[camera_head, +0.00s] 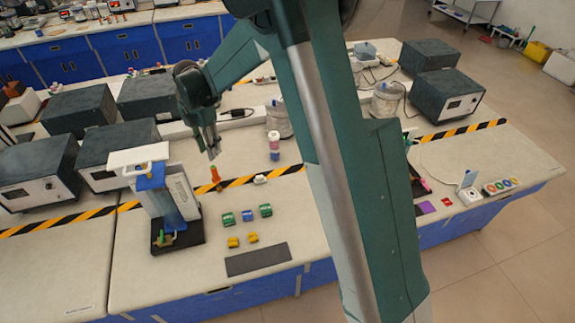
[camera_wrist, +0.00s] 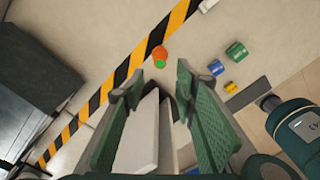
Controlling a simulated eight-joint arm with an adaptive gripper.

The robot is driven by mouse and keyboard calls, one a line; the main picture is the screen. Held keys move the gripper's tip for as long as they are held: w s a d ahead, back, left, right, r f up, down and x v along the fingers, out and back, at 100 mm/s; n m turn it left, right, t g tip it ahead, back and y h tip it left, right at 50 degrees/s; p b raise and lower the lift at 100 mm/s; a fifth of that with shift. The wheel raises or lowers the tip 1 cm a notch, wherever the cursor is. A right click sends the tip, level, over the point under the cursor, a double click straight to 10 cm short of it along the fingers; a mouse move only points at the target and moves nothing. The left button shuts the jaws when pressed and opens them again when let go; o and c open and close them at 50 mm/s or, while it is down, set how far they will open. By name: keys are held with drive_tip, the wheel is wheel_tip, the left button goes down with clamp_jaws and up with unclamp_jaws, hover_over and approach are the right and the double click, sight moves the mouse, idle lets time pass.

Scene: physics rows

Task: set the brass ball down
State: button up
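My gripper (camera_head: 213,152) hangs over the bench, pointing down, to the right of a white and blue upright apparatus (camera_head: 178,190). In the wrist view, my gripper (camera_wrist: 158,84) has its two green-padded fingers spread wide apart, with no ball visible between them. I cannot make out a brass ball in either view. A small orange piece with a green end (camera_head: 215,174) stands on the bench just below the fingertips; it also shows in the wrist view (camera_wrist: 160,55), beyond the fingertips. A pale slab (camera_wrist: 138,135) shows between the fingers, apparently part of the apparatus lower down.
Several green and blue blocks (camera_head: 247,215) and two yellow pieces (camera_head: 252,237) lie right of the apparatus. A dark flat plate (camera_head: 257,259) lies near the front edge. Dark instrument boxes (camera_head: 35,175) stand at left. A pink-and-white bottle (camera_head: 274,146) stands behind right.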

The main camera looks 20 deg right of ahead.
drive_tip(key=s+d+r+m+t, duration=0.3)
drive_tip(key=s+d+r+m, duration=0.9)
drive_tip(key=s+d+r, duration=0.4)
drive_tip(key=s+d+m+t, duration=0.1)
drive_tip(key=s+d+m, duration=0.2)
drive_tip(key=s+m, duration=0.2)
drive_tip(key=s+d+r+m+t, duration=0.1)
drive_tip(key=s+d+m, duration=0.3)
drive_tip(key=s, duration=0.6)
drive_tip(key=s+d+m+t, duration=0.2)
drive_tip(key=s+d+m, duration=0.1)
drive_tip(key=s+m, duration=0.3)
drive_tip(key=shift+s+d+r, duration=0.15)
drive_tip(key=shift+s+d, duration=0.1)
drive_tip(key=shift+s, duration=0.65)
